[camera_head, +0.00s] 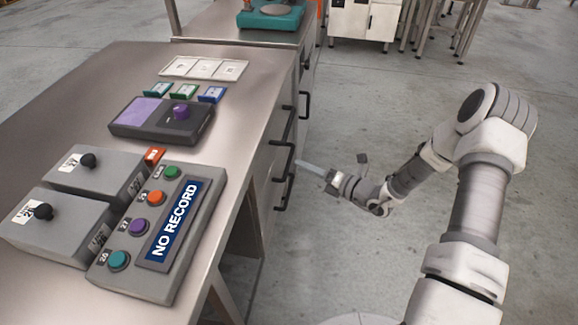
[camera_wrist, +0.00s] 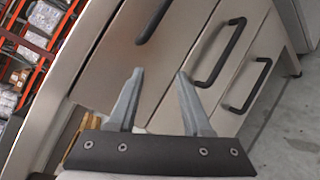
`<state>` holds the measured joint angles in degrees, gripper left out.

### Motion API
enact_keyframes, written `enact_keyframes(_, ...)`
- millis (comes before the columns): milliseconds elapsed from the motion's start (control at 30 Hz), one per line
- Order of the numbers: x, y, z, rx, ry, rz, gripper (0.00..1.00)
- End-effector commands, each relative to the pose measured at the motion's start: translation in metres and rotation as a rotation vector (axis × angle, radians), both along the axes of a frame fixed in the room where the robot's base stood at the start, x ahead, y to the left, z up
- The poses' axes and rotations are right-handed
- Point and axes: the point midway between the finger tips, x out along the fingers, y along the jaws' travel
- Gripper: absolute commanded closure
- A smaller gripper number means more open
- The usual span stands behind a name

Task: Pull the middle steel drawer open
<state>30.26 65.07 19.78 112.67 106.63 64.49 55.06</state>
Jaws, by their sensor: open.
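The steel drawers sit in the side of the bench, with dark bar handles one above another. In the wrist view the middle drawer (camera_wrist: 188,62) has its handle (camera_wrist: 222,54) to the right of my fingers. The drawer fronts look flush, so the middle one appears shut. My gripper (camera_wrist: 158,76) is open and empty, its two grey fingers apart and short of that handle. In the head view my gripper (camera_head: 315,168) is beside the drawer fronts, close to the handles (camera_head: 284,160). One finger is hard to make out there.
Another handle (camera_wrist: 155,20) is at the upper left in the wrist view and a lower one (camera_wrist: 247,90) at the right. The steel bench top (camera_head: 110,75) carries a control box reading NO RECORD (camera_head: 160,235). Open floor (camera_head: 400,120) lies right of the drawers.

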Motion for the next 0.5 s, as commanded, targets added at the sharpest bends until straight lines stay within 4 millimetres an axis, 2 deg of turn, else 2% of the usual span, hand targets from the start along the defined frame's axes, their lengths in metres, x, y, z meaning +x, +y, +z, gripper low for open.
enact_keyframes(33, 0.003, -0.007, -0.025, 0.055, 0.056, -0.061, 0.5)
enact_keyframes(200, 0.013, -0.026, -0.077, 0.205, 0.198, -0.237, 0.5)
enact_keyframes(333, 0.015, -0.036, -0.103, 0.277, 0.267, -0.324, 0.5)
enact_keyframes(500, 0.017, -0.04, -0.117, 0.317, 0.303, -0.37, 0.5)
